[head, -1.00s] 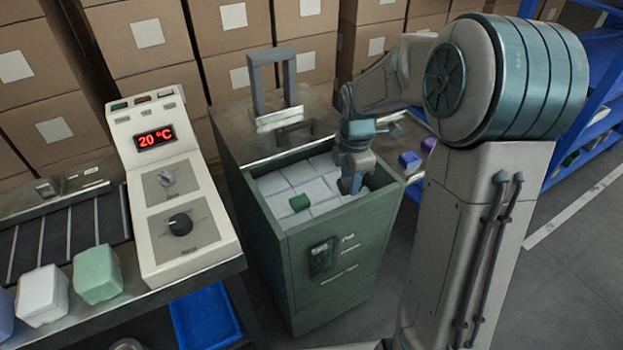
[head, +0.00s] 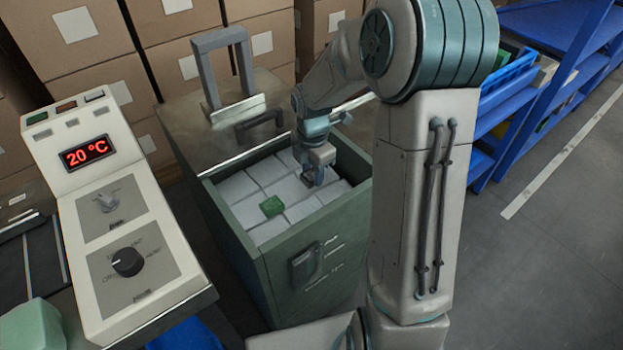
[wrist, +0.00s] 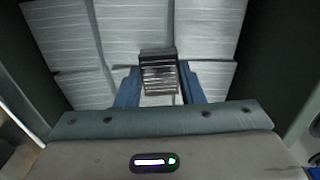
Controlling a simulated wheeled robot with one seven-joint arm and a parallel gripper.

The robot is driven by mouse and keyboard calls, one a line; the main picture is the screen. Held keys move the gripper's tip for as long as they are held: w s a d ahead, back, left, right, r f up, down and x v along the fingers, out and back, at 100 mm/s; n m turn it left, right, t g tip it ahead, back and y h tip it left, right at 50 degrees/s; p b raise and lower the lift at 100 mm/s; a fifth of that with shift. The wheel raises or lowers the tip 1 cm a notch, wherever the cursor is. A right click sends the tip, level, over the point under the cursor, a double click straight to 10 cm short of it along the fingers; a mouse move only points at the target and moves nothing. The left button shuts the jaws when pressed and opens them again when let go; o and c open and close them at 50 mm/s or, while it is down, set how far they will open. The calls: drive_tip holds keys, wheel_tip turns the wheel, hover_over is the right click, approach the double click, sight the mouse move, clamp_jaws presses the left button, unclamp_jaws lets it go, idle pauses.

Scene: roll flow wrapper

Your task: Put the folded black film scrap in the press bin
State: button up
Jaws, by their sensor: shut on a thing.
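My gripper (head: 314,182) is inside the open top of the green press bin (head: 322,240), towards its back right. In the wrist view my gripper (wrist: 160,92) has its blue fingers closed on the sides of the folded black film scrap (wrist: 158,62), a small dark block with a ridged, shiny face. The scrap is over the pale wrapped blocks in the bin. I cannot tell whether it touches them. In the head view the scrap is hardly visible at the fingertips.
Pale blocks (head: 262,174) fill the bin, with a green piece (head: 272,206) on them. A grey upright handle (head: 222,42) stands behind. The control panel (head: 112,205) reading 20 °C is at left. Blue shelves (head: 545,60) stand at right. Cartons line the back.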

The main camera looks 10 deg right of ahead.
drive_tip(key=shift+f, duration=1.3)
drive_tip(key=shift+f+b, duration=0.2)
drive_tip(key=shift+b, duration=0.1)
drive_tip(key=o, duration=1)
drive_tip(key=shift+c, duration=0.2)
drive_tip(key=shift+r, duration=0.1)
